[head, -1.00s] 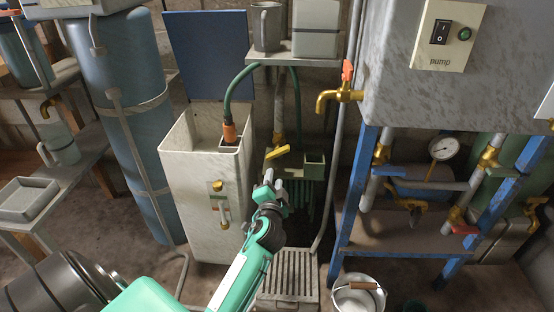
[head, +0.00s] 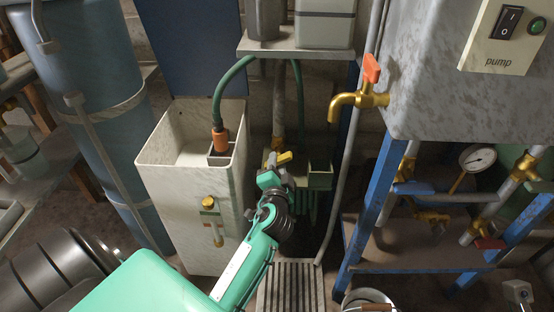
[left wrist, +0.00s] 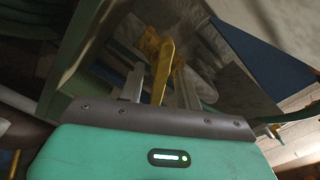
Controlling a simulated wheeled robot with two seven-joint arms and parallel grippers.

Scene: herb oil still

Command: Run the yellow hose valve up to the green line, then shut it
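The yellow valve handle (head: 284,157) sits on the pipe below the small shelf, just right of the pale tank (head: 170,190). A green hose (head: 232,76) runs over from the shelf, and its orange end (head: 220,139) hangs into the tank. A sight gauge (head: 217,234) on the tank's front carries a small green mark (head: 210,212); its liquid level is too small to tell. My left gripper (head: 274,163) is at the handle. In the left wrist view the yellow handle (left wrist: 162,66) stands between the open fingers (left wrist: 158,85), with gaps showing. My right gripper is out of view.
A slatted grate (head: 291,287) and bucket (head: 368,299) are below. A small green box (head: 320,179) is right of the valve.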

